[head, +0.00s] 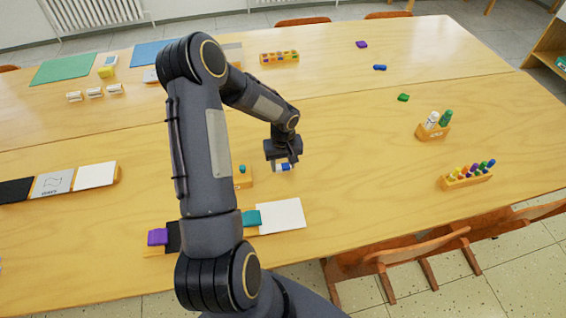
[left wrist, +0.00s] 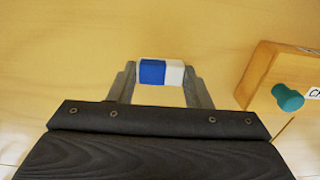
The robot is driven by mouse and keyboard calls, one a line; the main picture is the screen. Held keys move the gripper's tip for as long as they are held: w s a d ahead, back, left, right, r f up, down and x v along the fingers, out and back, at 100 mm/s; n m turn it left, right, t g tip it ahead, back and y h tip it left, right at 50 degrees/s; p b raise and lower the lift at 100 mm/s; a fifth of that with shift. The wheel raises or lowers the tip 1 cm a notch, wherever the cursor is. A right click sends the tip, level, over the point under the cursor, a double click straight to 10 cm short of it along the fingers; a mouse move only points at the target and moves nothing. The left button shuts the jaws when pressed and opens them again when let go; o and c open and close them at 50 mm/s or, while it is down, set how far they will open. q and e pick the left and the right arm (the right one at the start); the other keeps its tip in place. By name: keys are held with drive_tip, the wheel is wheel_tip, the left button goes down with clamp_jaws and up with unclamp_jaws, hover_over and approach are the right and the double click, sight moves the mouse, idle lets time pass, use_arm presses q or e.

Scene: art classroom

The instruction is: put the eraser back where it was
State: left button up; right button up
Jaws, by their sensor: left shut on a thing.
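The eraser (head: 283,167) is a small white block with a blue band. It also shows in the left wrist view (left wrist: 153,72), between my left gripper's fingertips. My left gripper (head: 284,164) is shut on it, low over or at the light wood table; I cannot tell whether the eraser touches the tabletop. Just left of the eraser in the head view is a small wooden holder (head: 243,180) with a teal peg (head: 242,169). The holder is on the right in the left wrist view (left wrist: 262,72), apart from the eraser. My right gripper is not in view.
A wooden strip with cards (head: 281,216) and purple (head: 157,237) and teal pieces lies in front. Wooden racks with bottles (head: 433,133) and colored pegs (head: 466,179) stand at the right. Three white blocks (head: 94,93) lie at the back left.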

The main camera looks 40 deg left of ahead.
use_arm(q)
drive_tip(key=shift+f, duration=0.2)
drive_tip(key=o, duration=0.9)
drive_tip(key=shift+r, duration=0.1)
